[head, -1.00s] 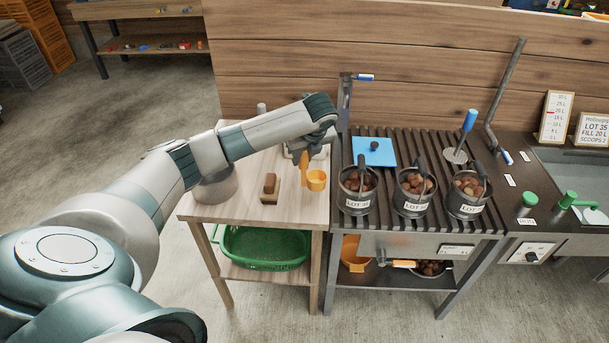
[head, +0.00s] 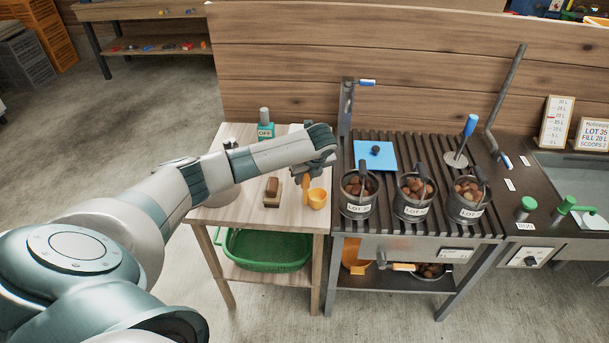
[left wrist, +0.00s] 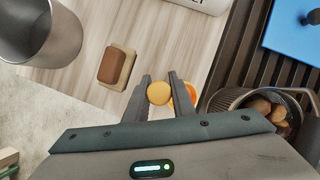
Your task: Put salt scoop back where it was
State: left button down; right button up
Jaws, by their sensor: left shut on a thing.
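The salt scoop (head: 317,198) is yellow-orange, with a round cup and an upright handle. It is over the right part of the wooden table, near the front edge. My left gripper (head: 306,176) is shut on its handle from above. In the left wrist view the handle's round end sits between the fingers (left wrist: 158,98), and part of the cup (left wrist: 190,94) shows beside the right finger. I cannot tell whether the cup touches the table (head: 240,207). My right gripper is not in view.
A brown brush-like block (head: 272,187) stands left of the scoop. A grey metal cylinder (left wrist: 38,30) stands farther left, and an OFF bottle (head: 265,131) behind.

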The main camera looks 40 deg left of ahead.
pick_arm(q)
jog(key=shift+f, duration=0.1)
jog(key=c, duration=1.5)
grip_release()
jog(key=shift+b+v, duration=1.4)
jog(key=shift+v, duration=4.7)
